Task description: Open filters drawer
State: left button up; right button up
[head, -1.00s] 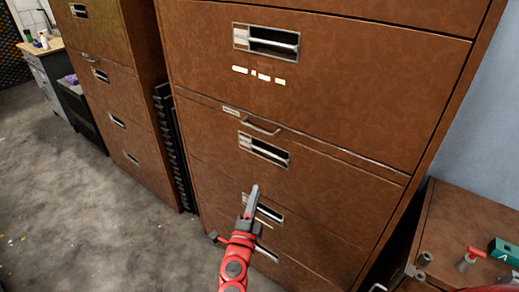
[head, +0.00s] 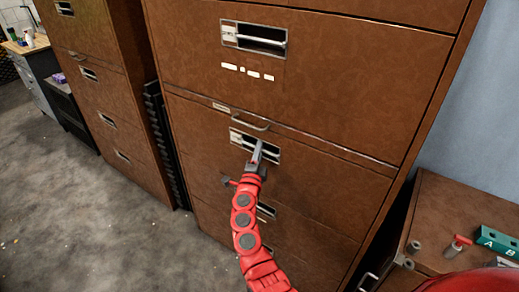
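A tall brown cabinet (head: 300,85) with several drawers fills the middle of the head view. All its drawers look shut. Their labels are too small to read, so I cannot tell which is the filters drawer.
A bar handle (head: 250,124) sticks out just above the gripper. A second brown cabinet (head: 100,90) stands at left. A low brown cabinet (head: 450,215) at right bears a green A/B block (head: 497,241) and small cylinders. Grey floor (head: 90,225) is open at lower left.

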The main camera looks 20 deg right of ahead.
jog(key=shift+c, duration=0.2)
grip_shut()
dwell(1.3)
